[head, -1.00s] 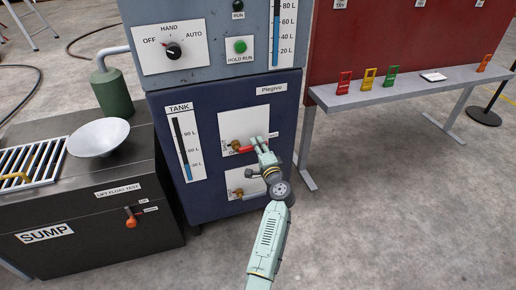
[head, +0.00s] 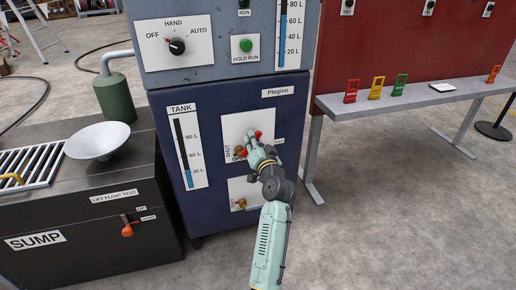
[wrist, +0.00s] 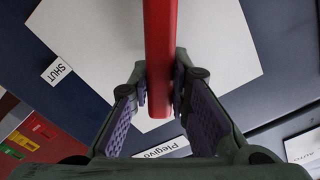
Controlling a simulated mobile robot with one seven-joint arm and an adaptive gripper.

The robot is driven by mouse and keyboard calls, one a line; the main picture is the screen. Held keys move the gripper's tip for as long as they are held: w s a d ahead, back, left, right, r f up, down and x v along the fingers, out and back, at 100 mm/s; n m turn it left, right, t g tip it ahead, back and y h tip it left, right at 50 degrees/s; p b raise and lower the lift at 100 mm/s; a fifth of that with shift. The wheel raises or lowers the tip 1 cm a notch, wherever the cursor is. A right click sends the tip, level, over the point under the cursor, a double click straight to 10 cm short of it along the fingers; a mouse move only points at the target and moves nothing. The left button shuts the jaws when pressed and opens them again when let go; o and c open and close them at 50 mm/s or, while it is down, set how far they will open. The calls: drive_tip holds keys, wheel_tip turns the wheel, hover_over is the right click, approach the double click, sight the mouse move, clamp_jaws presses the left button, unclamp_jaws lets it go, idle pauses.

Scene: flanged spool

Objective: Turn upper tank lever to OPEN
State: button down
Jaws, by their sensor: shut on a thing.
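The upper tank lever is a red handle (head: 258,134) on a brass valve on the upper white plate (head: 232,124) of the blue tank panel. It slants up and to the right, partly hidden by my gripper (head: 252,143). In the wrist view the red lever (wrist: 160,55) runs between the two fingers of my gripper (wrist: 160,88), which is shut on it.
A lower white plate with a brass valve (head: 240,204) sits just beneath, partly behind my arm. The TANK gauge (head: 188,150) is to the left. The black SUMP unit (head: 80,225) stands at left, a grey bench (head: 400,100) at right. Open floor lies at right.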

drive_tip(key=n, duration=0.1)
drive_tip(key=a+n+b, duration=0.2)
drive_tip(key=shift+s+r+n, duration=0.3)
drive_tip(key=shift+r, duration=0.1)
drive_tip(key=shift+s+a+r+n+b, duration=0.2)
drive_tip(key=shift+a+n+b, duration=0.3)
drive_tip(key=shift+n, duration=0.4)
drive_tip(key=shift+s+a+r+n+b, duration=0.15)
drive_tip(key=shift+a+n+b, duration=0.15)
drive_tip(key=shift+a+n, duration=0.45)
drive_tip(key=shift+d, duration=0.15)
drive_tip(key=c, duration=1.5)
unclamp_jaws()
wheel_tip(320, 180, up, 10)
drive_tip(key=shift+f, duration=0.1)
